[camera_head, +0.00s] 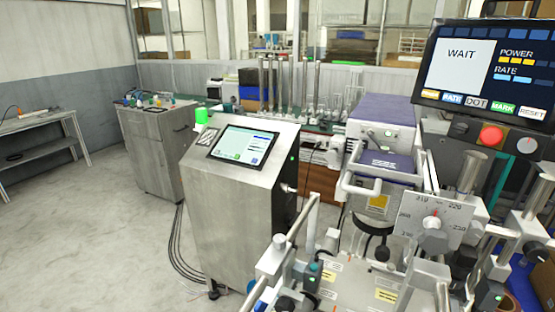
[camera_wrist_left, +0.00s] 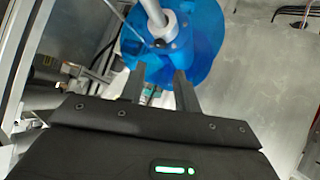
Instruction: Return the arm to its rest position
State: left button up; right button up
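My left gripper (camera_wrist_left: 157,80) shows in the left wrist view, with its two dark fingers apart and nothing held between them. Beyond the fingertips is a blue film reel (camera_wrist_left: 205,55) on a metal shaft (camera_wrist_left: 154,14). The fingertips overlap the reel's lower edge in the picture, and I cannot tell whether they touch it. In the head view I cannot make out either gripper. My right gripper shows in neither view.
A machine with a dial plate (camera_head: 433,222) and metal rods fills the lower right. A monitor (camera_head: 490,62) reads WAIT. A steel console (camera_head: 240,185) stands mid-floor, with a cabinet (camera_head: 155,150) behind it. The floor (camera_head: 90,240) at left is clear.

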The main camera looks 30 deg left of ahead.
pick_arm(q)
jog(key=s+a+f+n+g+y, duration=0.1)
jog(key=s+a+f+g+y, duration=0.15)
jog(key=s+f, duration=0.6)
jog(key=s+a+f+g+y, duration=0.1)
jog(key=s+a+f+y, duration=0.3)
jog(key=f, duration=0.7)
jog(key=s+d+f+g, duration=0.2)
jog(key=s+d+f, duration=0.3)
jog(key=s, duration=0.2)
jog(key=s+d+f+g, duration=0.2)
jog(key=s+d+f, duration=0.25)
jog(key=s, duration=0.25)
jog(key=s+d+f+g, duration=0.1)
jog(key=s+d, duration=0.2)
jog(key=d, duration=0.6)
jog(key=shift+s+d+f, duration=0.15)
jog(key=shift+s+f, duration=0.05)
